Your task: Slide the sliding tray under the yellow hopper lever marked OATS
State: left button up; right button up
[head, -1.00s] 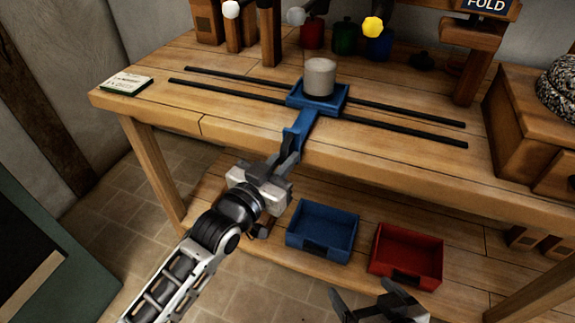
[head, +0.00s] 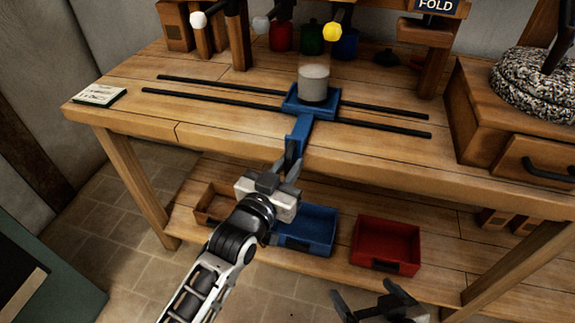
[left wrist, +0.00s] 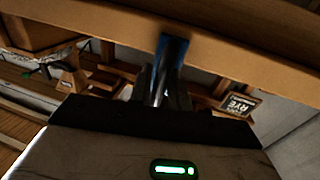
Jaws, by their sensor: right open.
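The blue sliding tray (head: 292,104) sits across two black rails on the bench, with a clear jar (head: 314,84) of pale contents upright on it. The yellow hopper lever knob (head: 332,31) is above and behind the tray, slightly to its right in the head view. No OATS label is readable. My left gripper (head: 292,165) is shut on the tray's blue handle (head: 299,132) at the bench's front edge. The left wrist view shows the handle (left wrist: 171,55) between the fingers. My right gripper (head: 368,300) is open and empty, low in front of the bench.
A white knob (head: 198,19) and a greyish knob (head: 261,24) hang left of the yellow one. The rails (head: 385,127) are clear on both sides of the tray. A blue bin (head: 308,230) and a red bin (head: 385,243) stand on the lower shelf.

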pick_arm(q)
jog(key=v, duration=1.6)
